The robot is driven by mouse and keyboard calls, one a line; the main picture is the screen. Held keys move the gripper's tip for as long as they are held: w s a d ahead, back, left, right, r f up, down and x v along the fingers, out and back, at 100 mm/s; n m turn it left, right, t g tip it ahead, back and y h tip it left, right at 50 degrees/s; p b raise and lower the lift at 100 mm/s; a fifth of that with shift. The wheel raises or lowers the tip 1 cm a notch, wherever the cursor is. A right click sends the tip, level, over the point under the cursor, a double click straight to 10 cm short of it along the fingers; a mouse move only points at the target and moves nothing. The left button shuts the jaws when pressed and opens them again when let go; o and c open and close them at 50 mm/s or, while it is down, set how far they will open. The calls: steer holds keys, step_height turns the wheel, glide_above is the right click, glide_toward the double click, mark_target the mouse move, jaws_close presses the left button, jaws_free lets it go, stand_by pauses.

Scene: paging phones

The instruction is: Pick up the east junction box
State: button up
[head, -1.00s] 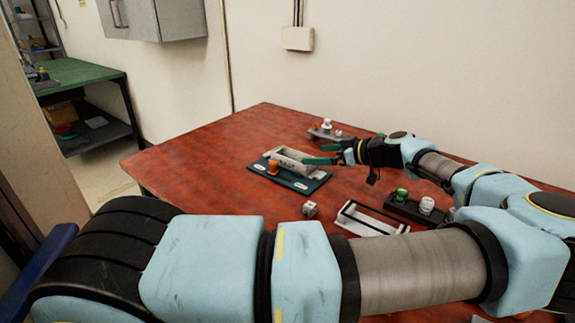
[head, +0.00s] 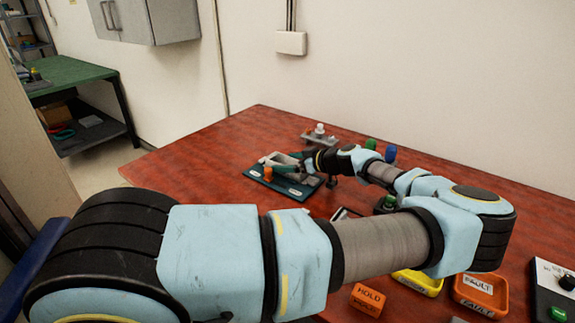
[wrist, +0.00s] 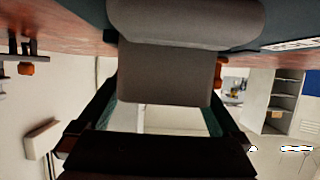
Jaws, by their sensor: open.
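A grey junction box (head: 281,159) sits on a dark teal base plate (head: 292,191) on the red table in the head view. Its label is not readable now, so I cannot confirm it is the east one. My gripper (head: 297,163) is open at the box, with its green-padded fingers partly covering it. In the wrist view the grey body of the box (wrist: 165,70) fills the upper middle, between the spread fingers of my gripper (wrist: 168,95). I cannot tell whether the fingers touch it.
A grey holder with a white knob (head: 319,131) is behind. Labelled yellow (head: 420,281) and orange (head: 480,295) trays and an orange HOLD block (head: 368,299) lie front right. The table's left side is clear.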

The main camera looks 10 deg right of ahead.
steer(key=c, duration=1.5)
